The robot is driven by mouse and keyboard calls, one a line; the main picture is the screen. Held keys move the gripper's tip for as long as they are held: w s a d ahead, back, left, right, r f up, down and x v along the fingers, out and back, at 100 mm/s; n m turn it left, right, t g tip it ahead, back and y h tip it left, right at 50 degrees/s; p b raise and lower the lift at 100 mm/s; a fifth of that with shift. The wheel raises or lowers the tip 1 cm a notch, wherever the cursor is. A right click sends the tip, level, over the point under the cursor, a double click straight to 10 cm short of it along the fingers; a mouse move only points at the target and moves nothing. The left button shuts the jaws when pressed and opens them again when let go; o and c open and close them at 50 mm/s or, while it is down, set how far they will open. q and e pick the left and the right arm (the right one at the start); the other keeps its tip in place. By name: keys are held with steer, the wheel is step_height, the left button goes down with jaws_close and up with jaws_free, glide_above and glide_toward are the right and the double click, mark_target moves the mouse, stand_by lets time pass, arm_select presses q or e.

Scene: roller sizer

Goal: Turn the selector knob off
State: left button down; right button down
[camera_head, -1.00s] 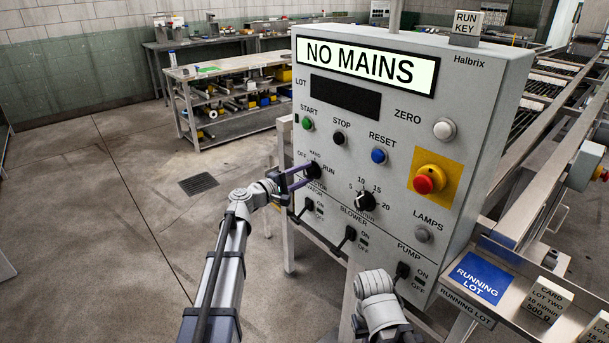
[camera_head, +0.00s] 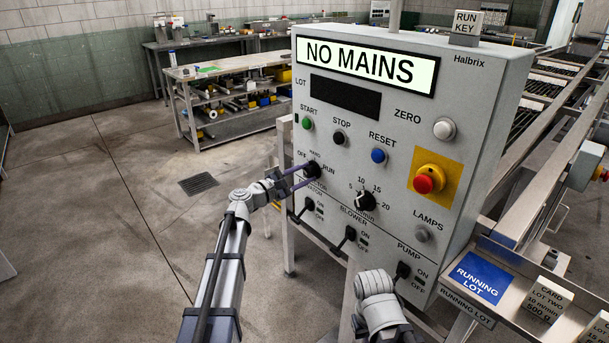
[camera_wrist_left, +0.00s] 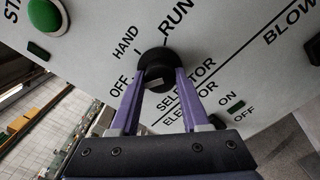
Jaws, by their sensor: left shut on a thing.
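The selector knob (camera_head: 313,169) is black and round, on the left of the grey control panel (camera_head: 470,130), with OFF, HAND and RUN printed around it. In the left wrist view the knob (camera_wrist_left: 155,61) sits between the purple fingers of my left gripper (camera_wrist_left: 160,78). My left gripper (camera_head: 306,177) is shut on the knob, with a finger on each side. A small pale mark shows on the knob's near face, but I cannot tell which label it points to. My right gripper is not in view; only part of my right arm shows below the panel.
The START button (camera_head: 307,123) is above the knob. The speed dial (camera_head: 365,201) is to its right, and the elevator switch (camera_head: 309,205) is close below. A red emergency stop (camera_head: 428,180) is farther right. The floor left of the panel is free.

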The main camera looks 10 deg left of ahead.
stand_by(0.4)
arm_select(q)
steer(key=shift+c, duration=1.9)
jaws_free()
steer(key=shift+s+a, duration=0.1)
steer(key=v, duration=0.7)
steer(key=shift+s+a, duration=0.2)
steer(key=shift+s, duration=0.05)
